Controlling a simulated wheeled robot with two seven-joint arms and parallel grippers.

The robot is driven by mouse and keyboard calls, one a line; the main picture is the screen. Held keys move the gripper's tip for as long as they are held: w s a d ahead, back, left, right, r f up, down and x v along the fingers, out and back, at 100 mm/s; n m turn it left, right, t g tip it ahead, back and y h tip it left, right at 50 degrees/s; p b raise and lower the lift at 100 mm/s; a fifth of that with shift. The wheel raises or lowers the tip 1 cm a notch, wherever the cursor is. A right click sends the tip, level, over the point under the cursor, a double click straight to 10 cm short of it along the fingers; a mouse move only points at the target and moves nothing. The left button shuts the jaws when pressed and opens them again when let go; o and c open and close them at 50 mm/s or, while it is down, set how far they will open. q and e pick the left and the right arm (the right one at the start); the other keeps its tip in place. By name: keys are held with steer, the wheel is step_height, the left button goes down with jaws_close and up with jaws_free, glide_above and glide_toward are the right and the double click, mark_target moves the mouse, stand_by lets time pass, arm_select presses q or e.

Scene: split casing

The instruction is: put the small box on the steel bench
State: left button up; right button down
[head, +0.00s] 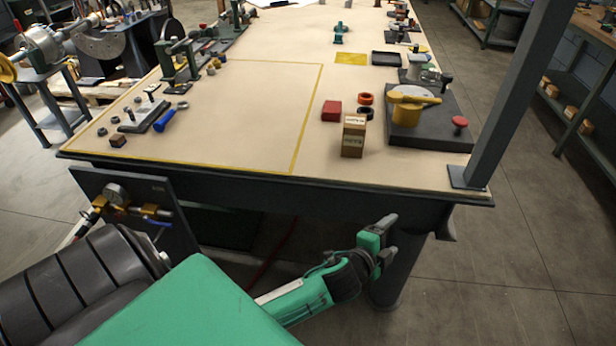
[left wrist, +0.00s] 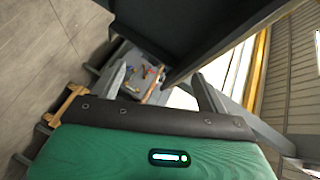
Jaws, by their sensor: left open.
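A small brown cardboard box (head: 353,138) with dark print stands near the front edge of the large tan-topped workbench (head: 230,165), right of a yellow outlined area. My left gripper (head: 390,238) is open and empty in the head view. It is in front of the bench, below the level of its top and apart from the box. In the left wrist view, the grey fingers of this gripper (left wrist: 162,85) are spread with nothing between them. I cannot tell which bench is the steel bench. My right gripper is not in view.
Beside the box are a red block (head: 332,111), an orange ring (head: 366,98) and a dark plate with a yellow fixture (head: 407,112). A grey post (head: 505,95) rises at the bench's right corner. Shelving with small boxes (head: 571,112) stands far right. The yellow-outlined area is mostly clear.

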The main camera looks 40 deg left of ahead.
arm_select(q)
steer(key=s+a+f+n+g, duration=0.1)
steer(key=s+f+n+g, duration=0.5)
steer(key=s+f, duration=0.5)
steer(key=s+a+f+n+g, duration=0.1)
steer(key=s+f+n+g, duration=0.5)
steer(key=s+f, duration=0.5)
steer(key=s+g, duration=0.1)
steer(key=s, duration=0.5)
steer(key=shift+n+y, duration=0.4)
steer(key=shift+a+f, duration=0.1)
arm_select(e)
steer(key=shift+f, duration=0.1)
